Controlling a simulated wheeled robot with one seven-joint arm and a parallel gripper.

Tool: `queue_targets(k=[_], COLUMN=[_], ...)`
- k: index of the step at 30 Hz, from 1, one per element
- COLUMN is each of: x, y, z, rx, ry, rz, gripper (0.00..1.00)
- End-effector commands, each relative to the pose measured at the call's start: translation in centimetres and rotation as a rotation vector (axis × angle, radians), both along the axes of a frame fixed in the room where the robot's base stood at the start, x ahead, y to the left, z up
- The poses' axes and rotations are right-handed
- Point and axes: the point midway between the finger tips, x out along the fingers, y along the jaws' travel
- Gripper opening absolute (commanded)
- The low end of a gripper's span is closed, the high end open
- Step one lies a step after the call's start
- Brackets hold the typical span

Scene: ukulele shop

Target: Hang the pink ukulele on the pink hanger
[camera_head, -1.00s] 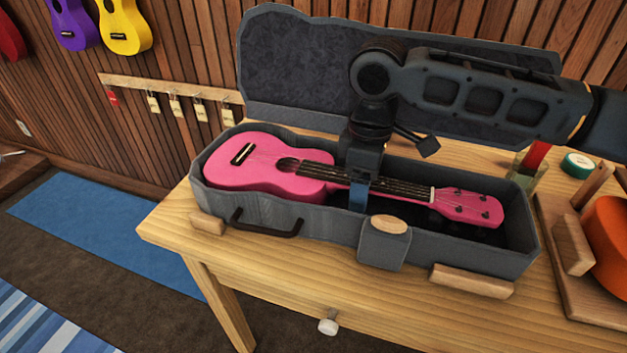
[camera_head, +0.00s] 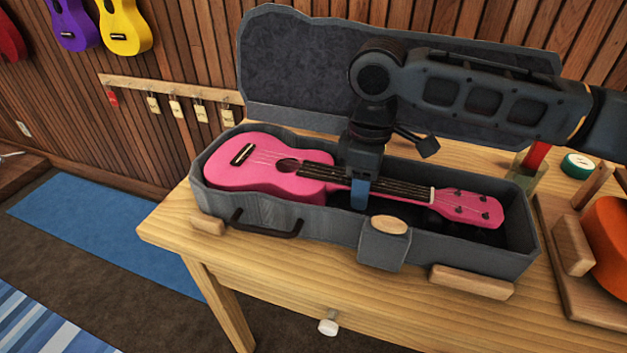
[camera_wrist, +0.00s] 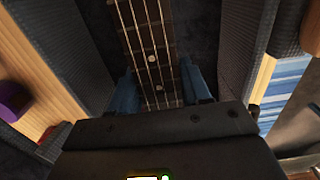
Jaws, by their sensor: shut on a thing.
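The pink ukulele (camera_head: 258,178) lies face up in an open grey case (camera_head: 325,222) on a wooden table. Its body is at the left of the case and its headstock (camera_head: 468,207) at the right. My gripper (camera_head: 360,192) points down into the case and is shut on the neck. In the wrist view the blue fingers of my gripper (camera_wrist: 160,92) stand on either side of the fretboard (camera_wrist: 150,45). The lower part of the neck is hidden there by the gripper body. I see no pink hanger in these views.
The open case lid (camera_head: 300,65) stands up behind the ukulele. An orange instrument (camera_head: 610,245) in a wooden stand is at the right, near a green tape roll (camera_head: 578,165). Purple (camera_head: 75,25) and yellow (camera_head: 124,27) ukuleles hang on the wall. A rail with tags (camera_head: 170,88) is below them.

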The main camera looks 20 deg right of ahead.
Motion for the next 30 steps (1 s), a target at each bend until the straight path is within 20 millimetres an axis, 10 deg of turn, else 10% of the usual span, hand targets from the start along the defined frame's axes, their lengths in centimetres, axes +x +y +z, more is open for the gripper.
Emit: queue_targets(k=[30], x=[0.0], y=[0.0], z=[2.0], rx=[0.002], ry=[-0.001], rz=[0.000], gripper=[0.00])
